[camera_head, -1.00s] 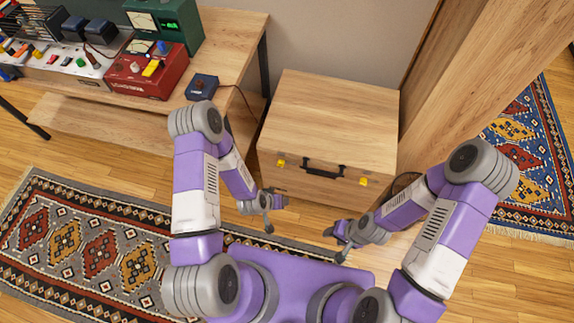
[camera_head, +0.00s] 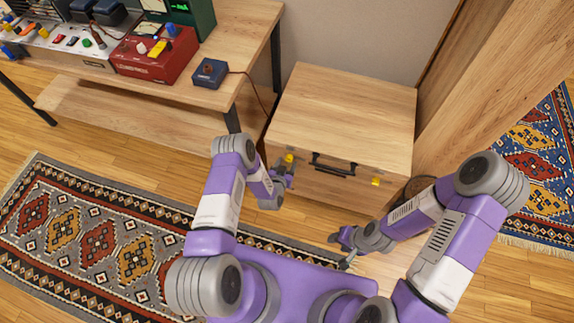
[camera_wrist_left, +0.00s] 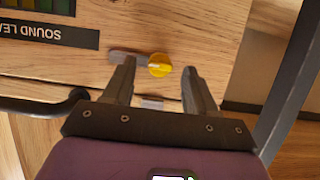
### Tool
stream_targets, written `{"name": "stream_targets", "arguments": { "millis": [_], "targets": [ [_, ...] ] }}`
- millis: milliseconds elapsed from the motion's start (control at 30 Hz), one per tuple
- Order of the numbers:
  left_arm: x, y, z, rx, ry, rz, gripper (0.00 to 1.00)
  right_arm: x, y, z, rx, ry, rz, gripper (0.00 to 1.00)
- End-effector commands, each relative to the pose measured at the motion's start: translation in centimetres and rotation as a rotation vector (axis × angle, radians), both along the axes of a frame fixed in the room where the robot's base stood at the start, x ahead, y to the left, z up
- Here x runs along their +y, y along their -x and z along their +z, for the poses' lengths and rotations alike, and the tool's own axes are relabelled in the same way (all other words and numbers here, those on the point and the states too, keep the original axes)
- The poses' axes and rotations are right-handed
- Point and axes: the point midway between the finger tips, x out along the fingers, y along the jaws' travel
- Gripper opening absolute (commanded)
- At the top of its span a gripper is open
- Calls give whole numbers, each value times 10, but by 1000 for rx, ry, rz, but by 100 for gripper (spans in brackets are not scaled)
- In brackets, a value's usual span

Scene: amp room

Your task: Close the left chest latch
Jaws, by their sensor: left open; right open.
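The wooden chest (camera_head: 345,110) stands against the wall with its lid down. A black handle (camera_head: 333,168) is on its front. The left latch is a yellow knob (camera_head: 289,158) near the front left of the chest; it also shows in the left wrist view as a yellow knob (camera_wrist_left: 159,65) beside a grey metal piece (camera_wrist_left: 127,58). My left gripper (camera_wrist_left: 157,80) is open, its two fingers on either side of the knob with gaps showing. The right latch (camera_head: 376,181) is yellow too. My right gripper (camera_head: 343,248) is open, low in front of the chest, away from it.
A wooden desk (camera_head: 245,60) with a red device (camera_head: 155,55) and a small blue box (camera_head: 210,73) stands left of the chest. A wooden post (camera_head: 480,90) rises at the right. A patterned rug (camera_head: 95,235) lies on the floor.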

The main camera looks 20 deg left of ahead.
Motion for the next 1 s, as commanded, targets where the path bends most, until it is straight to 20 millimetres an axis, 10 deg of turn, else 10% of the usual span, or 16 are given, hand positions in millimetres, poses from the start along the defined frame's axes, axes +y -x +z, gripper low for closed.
{"name": "stream_targets", "arguments": {
  "millis": [400,767,1000],
  "targets": [
    [-1,-11,-3,0,1,0,57,0,0,-5,0,0,0,49],
    [0,-10,-4,1,1,0,2,0,0,-5,0,0,0,49],
    [0,-10,-4,2,20,1,1,0,0,-5,0,0,0,49]
  ]
}}
